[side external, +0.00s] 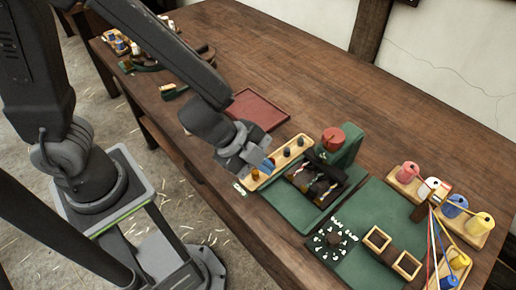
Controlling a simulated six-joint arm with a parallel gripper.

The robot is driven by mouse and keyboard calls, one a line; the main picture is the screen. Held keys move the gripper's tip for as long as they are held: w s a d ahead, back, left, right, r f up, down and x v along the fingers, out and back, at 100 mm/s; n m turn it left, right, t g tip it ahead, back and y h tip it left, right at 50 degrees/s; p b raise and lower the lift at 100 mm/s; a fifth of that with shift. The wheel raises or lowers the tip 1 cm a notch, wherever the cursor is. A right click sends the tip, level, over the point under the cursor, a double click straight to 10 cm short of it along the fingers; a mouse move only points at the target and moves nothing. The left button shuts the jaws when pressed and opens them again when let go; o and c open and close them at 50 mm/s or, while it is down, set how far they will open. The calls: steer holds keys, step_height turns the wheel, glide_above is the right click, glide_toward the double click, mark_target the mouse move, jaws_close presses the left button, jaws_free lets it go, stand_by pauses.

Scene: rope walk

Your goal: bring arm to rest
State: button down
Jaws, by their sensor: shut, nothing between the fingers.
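My arm reaches from the upper left over the wooden table (335,62). My gripper (266,165) is at the table's near side, just left of a light wooden strip with several pegs (304,142).
A green machine (347,146) with a red knob (332,138) stands right of the gripper. A red tray (257,108) lies behind it. Colored spools (482,224) with strands stand at the right, near two small wooden frames (377,239). The table's middle back is clear.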

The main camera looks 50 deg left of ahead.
steer(key=w+a+r+n+t+y, duration=0.1)
steer(key=a+r+n+t+y, duration=0.35)
steer(key=a+r+n, duration=0.75)
steer(key=s+a+r+n+g, duration=0.2)
steer(key=s, duration=0.2)
steer(key=s+a+r+n+g, duration=0.2)
steer(key=s+n, duration=0.1)
steer(key=s, duration=0.2)
steer(key=shift+s+a+r+n+g, duration=0.2)
steer(key=shift+a+r+n+g, duration=0.1)
steer(key=shift+g, duration=0.05)
steer(key=shift+y, duration=0.25)
stand_by(1.3)
